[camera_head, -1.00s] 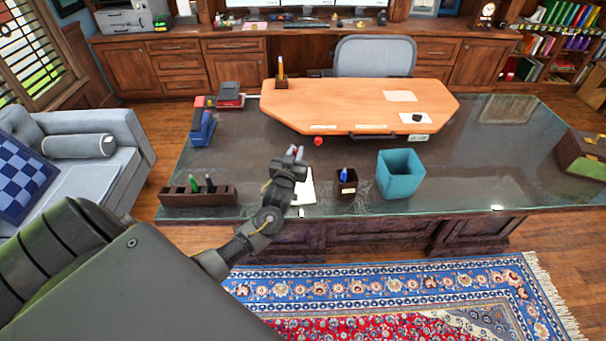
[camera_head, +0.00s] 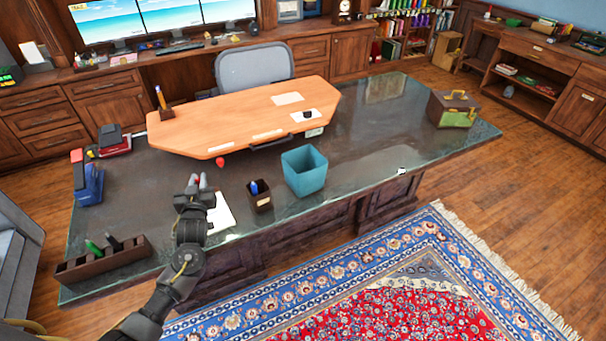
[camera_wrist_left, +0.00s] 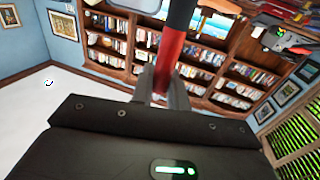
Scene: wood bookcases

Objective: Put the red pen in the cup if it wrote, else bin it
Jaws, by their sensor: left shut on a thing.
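My left gripper (camera_head: 196,184) is shut on the red pen (camera_wrist_left: 171,58), above the desk by the white paper. In the left wrist view the pen is red with a black section at the top, upright between the fingers. The white paper (camera_head: 221,213) lies under and beside the gripper; in the wrist view it (camera_wrist_left: 60,125) bears a small dark curl-like mark. A dark square cup (camera_head: 261,204) with a blue pen in it stands right of the paper. The teal open bin (camera_head: 304,177) stands further right. My right gripper is not in view.
A dark pen rack (camera_head: 104,266) with green and black pens sits at the desk's left. A small red object (camera_head: 220,162) lies by the wooden desk board (camera_head: 230,118). A blue-and-red stapler-like item (camera_head: 88,182) is far left. The glass to the right is mostly clear.

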